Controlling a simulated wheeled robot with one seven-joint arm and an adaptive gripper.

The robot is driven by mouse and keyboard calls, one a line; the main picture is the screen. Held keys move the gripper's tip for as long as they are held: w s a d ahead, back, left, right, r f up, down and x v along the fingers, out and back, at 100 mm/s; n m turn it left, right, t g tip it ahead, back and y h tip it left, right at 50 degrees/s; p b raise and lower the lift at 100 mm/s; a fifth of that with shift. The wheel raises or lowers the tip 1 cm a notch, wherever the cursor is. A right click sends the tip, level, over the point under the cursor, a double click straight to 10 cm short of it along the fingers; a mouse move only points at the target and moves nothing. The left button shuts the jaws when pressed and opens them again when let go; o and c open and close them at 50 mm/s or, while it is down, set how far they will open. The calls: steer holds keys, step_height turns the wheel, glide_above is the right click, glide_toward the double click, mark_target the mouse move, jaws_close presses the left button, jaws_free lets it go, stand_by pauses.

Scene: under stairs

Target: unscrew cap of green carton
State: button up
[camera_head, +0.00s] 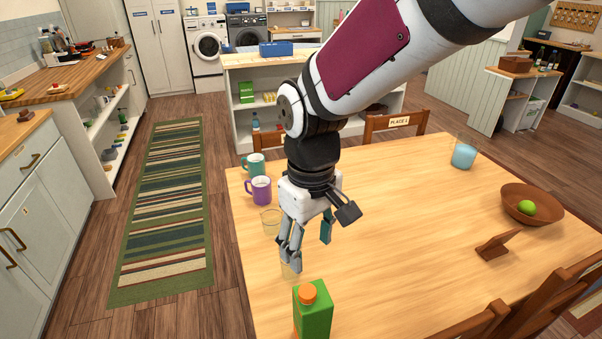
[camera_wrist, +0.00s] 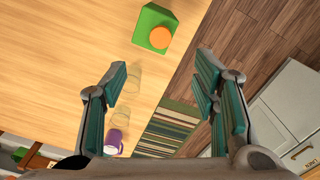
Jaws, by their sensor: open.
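The green carton (camera_head: 313,316) stands upright on the wooden table near its front left edge, with its orange cap (camera_head: 307,293) on top. In the wrist view the green carton (camera_wrist: 148,24) and its orange cap (camera_wrist: 160,37) show at the top centre, beyond my fingertips. My gripper (camera_head: 309,250) is open and empty above the left part of the table, farther from the camera than the carton and apart from it. In the wrist view my gripper (camera_wrist: 162,75) has its fingers spread wide to either side.
A clear glass (camera_head: 270,222) stands just left of my gripper; another (camera_head: 291,268) is partly behind the fingers. A purple mug (camera_head: 259,190) and a teal mug (camera_head: 253,165) stand farther back. A brown bowl (camera_head: 540,214) holds a green fruit. The table's middle (camera_head: 400,230) is clear.

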mark_target(308, 291)
step_height(308, 291, down, 14)
steer(key=shift+r, duration=0.2)
stand_by(0.4)
jaws_close()
stand_by(0.3)
